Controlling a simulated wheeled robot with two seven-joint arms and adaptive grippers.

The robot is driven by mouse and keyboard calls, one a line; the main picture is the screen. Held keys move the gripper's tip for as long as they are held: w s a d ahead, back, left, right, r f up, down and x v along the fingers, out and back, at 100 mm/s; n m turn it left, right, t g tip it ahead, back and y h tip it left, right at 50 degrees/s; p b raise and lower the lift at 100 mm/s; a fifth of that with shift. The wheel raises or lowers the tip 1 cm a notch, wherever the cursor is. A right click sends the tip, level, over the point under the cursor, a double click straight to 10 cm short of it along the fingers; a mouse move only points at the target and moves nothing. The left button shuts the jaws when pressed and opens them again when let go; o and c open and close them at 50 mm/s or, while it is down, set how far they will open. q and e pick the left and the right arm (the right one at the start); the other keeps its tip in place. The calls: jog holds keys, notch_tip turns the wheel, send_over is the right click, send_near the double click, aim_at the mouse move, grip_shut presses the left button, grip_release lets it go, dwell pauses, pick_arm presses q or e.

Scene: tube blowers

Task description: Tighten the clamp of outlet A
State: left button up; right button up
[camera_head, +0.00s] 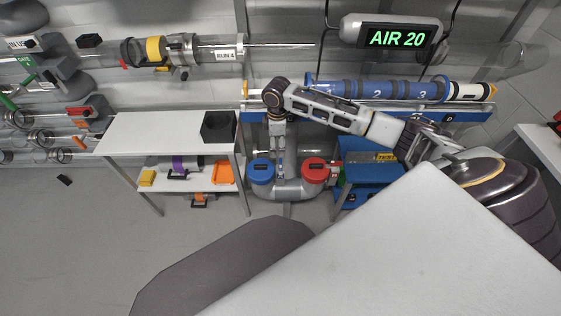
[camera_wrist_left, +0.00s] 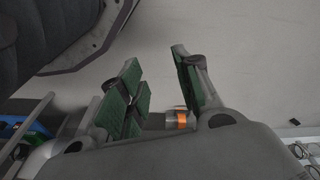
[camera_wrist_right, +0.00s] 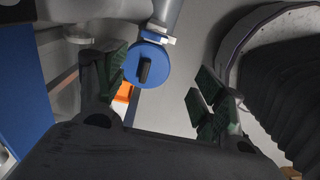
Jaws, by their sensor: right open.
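A clear tube with a metal clamp (camera_head: 180,50) and a yellow ring (camera_head: 153,49) runs along the upper wall in the head view. It bears a white label (camera_head: 225,54) too small to read surely, so I cannot tell whether this is outlet A. My right gripper (camera_head: 280,172) points down beside a blue cap (camera_head: 262,171). In the right wrist view the gripper (camera_wrist_right: 157,80) is open, with the blue cap (camera_wrist_right: 147,62) showing beyond and between its fingers. My left gripper (camera_wrist_left: 157,85) is open and empty in the left wrist view, above the floor; the head view does not show it.
A red cap (camera_head: 315,170) stands right of the blue one on a grey U-shaped pipe (camera_head: 290,190). A white table (camera_head: 160,128) with a black box (camera_head: 218,127) stands left. Blue tubes (camera_head: 375,90) lie on a rack behind my right arm. A display (camera_head: 396,37) reads "AIR 20".

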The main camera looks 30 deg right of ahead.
pick_arm(q)
jog(key=shift+s+f, duration=0.15)
jog(key=shift+f, duration=0.25)
pick_arm(e)
jog(key=shift+w+d+r, duration=0.2)
jog(key=shift+d+r, duration=0.05)
jog(key=shift+d, duration=0.25)
jog(key=shift+w+d+r, duration=0.15)
jog(key=shift+d+r, duration=0.1)
jog(key=shift+d, duration=0.2)
jog(key=shift+f, duration=0.1)
jog(key=b, duration=0.3)
send_near(281, 162)
jog(key=f, duration=0.6)
jog(key=shift+a+f, duration=0.25)
jog(key=shift+f, duration=0.55)
jog(key=shift+f+b, duration=0.4)
jog(key=shift+f, duration=0.3)
pick_arm(q)
notch_tip(281, 162, up, 7)
jog(key=d, duration=0.1)
jog(key=shift+w+d+t+h, duration=0.3)
jog(key=shift+w, duration=0.1)
pick_arm(e)
jog(key=shift+c, duration=0.3)
